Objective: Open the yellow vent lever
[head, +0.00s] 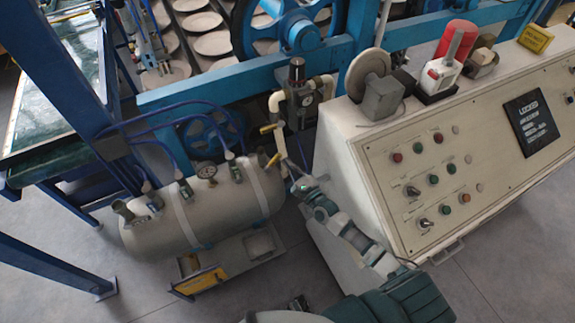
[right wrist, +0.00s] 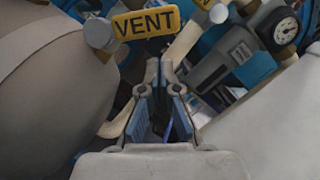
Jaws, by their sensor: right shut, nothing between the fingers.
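The yellow vent lever (head: 273,160) sits at the right end of the grey tank (head: 217,208). In the right wrist view, its yellow plate marked VENT (right wrist: 147,23) extends to the right from a round pale hub. My right gripper (head: 288,168) is close to the lever, a little to its right and below in the head view. In the right wrist view, its fingertips (right wrist: 162,68) are together and empty, just below the VENT plate. I cannot tell whether they touch it. My left gripper is not in view.
A second yellow handle (head: 268,128) is by the pale pipe just behind the lever. A gauge and regulator (head: 298,88) stand above. The white control console (head: 440,150) is close on the right. Blue frame beams and a rack of plates lie behind.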

